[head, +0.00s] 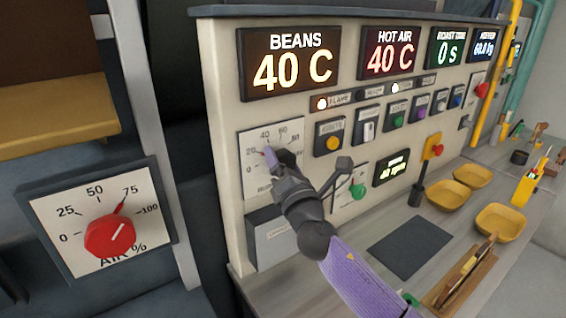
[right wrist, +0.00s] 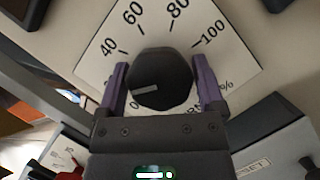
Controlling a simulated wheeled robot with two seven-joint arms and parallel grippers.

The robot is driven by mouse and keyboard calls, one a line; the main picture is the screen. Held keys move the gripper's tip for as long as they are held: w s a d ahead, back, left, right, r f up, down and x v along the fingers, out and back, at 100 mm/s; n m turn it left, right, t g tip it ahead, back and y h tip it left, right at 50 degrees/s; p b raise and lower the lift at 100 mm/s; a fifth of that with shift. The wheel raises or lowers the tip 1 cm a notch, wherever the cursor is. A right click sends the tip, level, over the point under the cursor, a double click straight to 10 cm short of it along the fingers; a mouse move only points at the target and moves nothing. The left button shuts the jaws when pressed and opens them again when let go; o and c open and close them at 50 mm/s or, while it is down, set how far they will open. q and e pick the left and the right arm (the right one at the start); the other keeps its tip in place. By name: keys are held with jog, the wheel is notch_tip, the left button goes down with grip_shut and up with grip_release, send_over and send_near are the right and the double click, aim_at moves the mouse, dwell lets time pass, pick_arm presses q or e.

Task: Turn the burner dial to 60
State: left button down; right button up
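The burner dial is a dark, many-sided knob (right wrist: 160,80) with a light pointer mark, on a white scale plate (right wrist: 170,32) seen in the right wrist view. The mark points left and slightly down, below the 40; the 20 is hidden there. In the head view, the burner plate (head: 255,150) is partly covered by my right gripper (head: 271,158), and the knob is hidden. In the right wrist view, the purple fingers of my right gripper (right wrist: 163,86) stand wide apart, one on each side of the knob. I cannot tell whether they touch it. My left gripper is not in view.
A red air dial (head: 110,236) stands at the left on its own plate. A grey box (head: 268,238) sits just below the burner plate. Buttons and displays fill the panel above and to the right. Yellow bowls (head: 448,196) and a dark mat (head: 410,246) lie on the counter.

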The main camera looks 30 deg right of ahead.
jog(key=c, duration=0.8)
jog(key=shift+m+p, duration=0.3)
jog(key=shift+m, duration=0.1)
jog(key=m+g+h+p, duration=0.1)
jog(key=m+p, duration=0.1)
jog(key=m, duration=0.1)
jog(key=shift+r, duration=0.2)
jog(key=m+g+p, duration=0.1)
jog(key=m+p, duration=0.3)
jog(key=m+g+p, duration=0.2)
jog(key=m+p, duration=0.3)
jog(key=shift+g+h, duration=0.3)
jog(key=m+p, duration=0.2)
jog(key=p, duration=0.1)
jog(key=shift+g, duration=0.4)
pick_arm(q)
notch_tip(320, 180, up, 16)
jog(key=p, duration=0.1)
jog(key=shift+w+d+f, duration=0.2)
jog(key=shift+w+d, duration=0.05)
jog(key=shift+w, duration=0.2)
pick_arm(e)
jog(key=shift+f+m+y, duration=0.2)
jog(key=shift+m+y, duration=0.3)
jog(key=shift+m, duration=0.1)
